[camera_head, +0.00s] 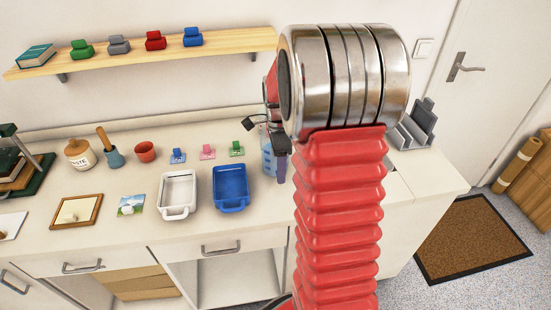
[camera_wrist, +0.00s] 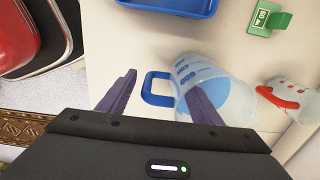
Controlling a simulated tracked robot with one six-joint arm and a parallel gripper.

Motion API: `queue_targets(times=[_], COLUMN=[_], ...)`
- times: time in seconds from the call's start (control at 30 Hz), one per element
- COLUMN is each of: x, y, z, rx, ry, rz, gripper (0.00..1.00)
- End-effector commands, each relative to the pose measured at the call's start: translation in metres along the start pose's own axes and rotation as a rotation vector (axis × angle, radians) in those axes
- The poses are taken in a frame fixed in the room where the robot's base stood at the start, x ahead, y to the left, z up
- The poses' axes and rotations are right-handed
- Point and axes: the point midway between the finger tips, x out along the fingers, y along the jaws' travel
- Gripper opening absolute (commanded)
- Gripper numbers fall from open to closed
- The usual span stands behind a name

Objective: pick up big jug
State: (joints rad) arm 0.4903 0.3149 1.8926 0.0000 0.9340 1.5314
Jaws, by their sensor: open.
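The big jug (camera_wrist: 215,78) is clear with blue markings and a blue handle. It stands on the worktop in the wrist view, its handle toward the left. My gripper (camera_wrist: 160,92) is open, with one finger on each side of the handle in the picture. The right finger overlaps the jug's body; I cannot tell whether it touches. In the head view the big jug (camera_head: 267,160) is partly hidden behind my gripper (camera_head: 281,172) and arm.
A smaller jug with a red handle (camera_wrist: 288,95) stands right of the big jug. A blue tray (camera_head: 231,190) and a white tray (camera_head: 178,197) lie to the left in the head view.

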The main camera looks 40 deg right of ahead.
Motion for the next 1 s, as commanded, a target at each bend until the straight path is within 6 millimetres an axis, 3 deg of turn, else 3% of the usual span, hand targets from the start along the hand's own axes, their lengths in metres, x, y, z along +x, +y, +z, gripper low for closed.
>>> queue_targets(times=[0.2, 0.73, 1.0], x=[0.02, 0.02, 0.02], y=[0.001, 0.0, 0.0], z=[0.0, 0.0, 0.0], rx=[0.0, 0.001, 0.001], ry=[0.0, 0.0, 0.0], rz=[0.002, 0.0, 0.0], gripper=[0.59, 0.59, 0.4])
